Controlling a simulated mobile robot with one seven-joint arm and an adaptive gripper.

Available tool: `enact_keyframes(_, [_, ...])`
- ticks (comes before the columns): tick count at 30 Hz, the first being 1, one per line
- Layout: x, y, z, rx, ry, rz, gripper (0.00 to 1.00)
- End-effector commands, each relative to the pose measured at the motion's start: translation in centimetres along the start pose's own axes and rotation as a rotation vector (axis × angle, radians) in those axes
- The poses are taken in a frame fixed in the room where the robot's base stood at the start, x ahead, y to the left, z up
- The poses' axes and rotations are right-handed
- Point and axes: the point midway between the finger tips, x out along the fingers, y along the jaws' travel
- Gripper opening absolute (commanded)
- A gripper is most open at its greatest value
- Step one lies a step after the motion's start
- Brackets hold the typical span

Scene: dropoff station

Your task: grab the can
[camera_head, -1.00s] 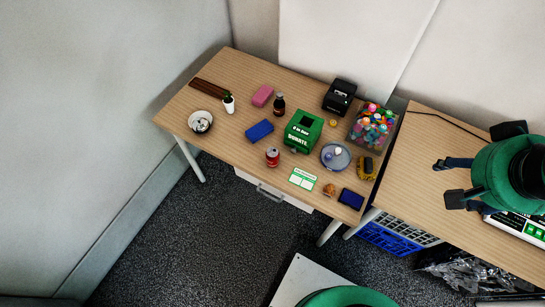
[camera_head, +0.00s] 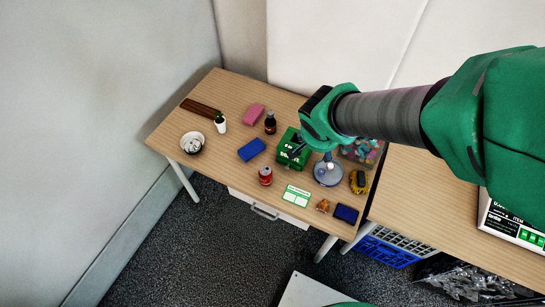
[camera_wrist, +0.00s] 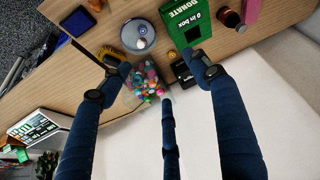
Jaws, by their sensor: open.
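A red can (camera_head: 265,176) stands upright on the wooden table (camera_head: 220,100), near its front edge, in the head view. I cannot make it out in the wrist view. My gripper (camera_head: 297,150) is above and to the right of the can in the head view, over the green donation box, apart from the can. In the wrist view my gripper (camera_wrist: 158,62) has its fingers spread wide with nothing held between them. My arm hides part of the table's back right.
Beside the can are a blue block (camera_head: 251,149), a green donation box (camera_head: 284,160), a green-and-white card (camera_head: 296,196) and a round container (camera_head: 327,174). A dark bottle (camera_head: 270,123) stands behind. A clear bin of colourful balls (camera_wrist: 147,82) shows in the wrist view.

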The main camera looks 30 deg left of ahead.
Motion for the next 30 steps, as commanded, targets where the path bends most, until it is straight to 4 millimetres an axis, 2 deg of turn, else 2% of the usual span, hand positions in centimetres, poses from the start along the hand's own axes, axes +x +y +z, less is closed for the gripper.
enact_keyframes(1, [1.4,-2.4,0.8,-0.025,-0.007,-0.013,0.62])
enact_keyframes(6, [5.3,-9.2,3.7,-0.079,-0.021,-0.058,0.62])
enact_keyframes(9, [7.1,-12.5,5.7,-0.106,-0.032,-0.082,0.62])
enact_keyframes(12, [8.4,-14.8,7.4,-0.124,-0.042,-0.100,0.62])
enact_keyframes(15, [9.1,-16.3,8.4,-0.135,-0.047,-0.112,0.62])
enact_keyframes(18, [9.5,-16.9,9.0,-0.139,-0.050,-0.117,0.62])
enact_keyframes(30, [9.6,-17.0,9.0,-0.138,-0.051,-0.118,0.62])
